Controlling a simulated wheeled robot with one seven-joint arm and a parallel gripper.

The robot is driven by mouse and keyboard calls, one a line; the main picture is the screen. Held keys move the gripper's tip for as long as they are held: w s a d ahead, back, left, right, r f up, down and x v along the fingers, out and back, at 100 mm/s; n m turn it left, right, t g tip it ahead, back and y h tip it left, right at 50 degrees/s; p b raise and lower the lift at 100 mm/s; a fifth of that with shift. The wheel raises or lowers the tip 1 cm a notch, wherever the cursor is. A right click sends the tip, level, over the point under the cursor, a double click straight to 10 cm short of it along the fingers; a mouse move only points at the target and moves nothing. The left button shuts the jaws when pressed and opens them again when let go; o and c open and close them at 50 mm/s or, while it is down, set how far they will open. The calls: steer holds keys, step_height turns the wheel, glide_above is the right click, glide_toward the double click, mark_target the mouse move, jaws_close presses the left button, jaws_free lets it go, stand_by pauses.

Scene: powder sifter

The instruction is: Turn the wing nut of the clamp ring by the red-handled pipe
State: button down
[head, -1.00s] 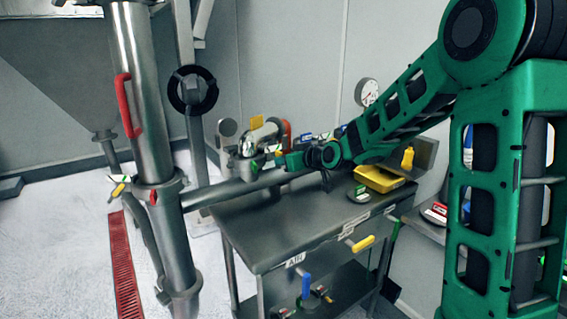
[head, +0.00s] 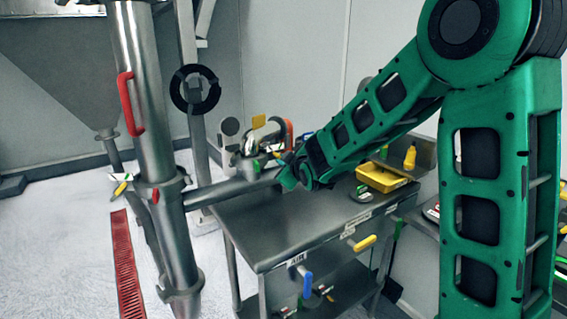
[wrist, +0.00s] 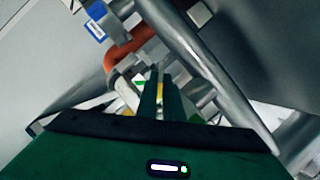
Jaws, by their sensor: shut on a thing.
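A tall steel pipe with a red handle (head: 127,103) stands at the left in the head view, with a clamp ring (head: 160,184) around it. A second, orange-red handle (head: 287,134) shows behind the table, and in the wrist view (wrist: 130,47) it is just beyond my fingers. My gripper (wrist: 161,76) points in among the steel pipe fittings there. Its two fingers are close together, shut on a small metal part that looks like the wing nut (wrist: 159,67). The fingers mostly hide the part. In the head view my wrist hides the fingertips.
A steel table (head: 262,246) stands below my wrist, with a yellow tray (head: 381,178) and a small round item on it. A slanted pipe (head: 222,192) runs from the tall pipe toward my gripper. Yellow and blue valve handles stick out at the table's front.

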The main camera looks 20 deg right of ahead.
steer(key=shift+s+d+f, duration=0.1)
steer(key=shift+f, duration=0.1)
stand_by(0.4)
steer(key=c, duration=1.9)
jaws_free()
steer(key=shift+r, duration=0.1)
steer(key=v, duration=1)
steer(key=shift+s, duration=0.25)
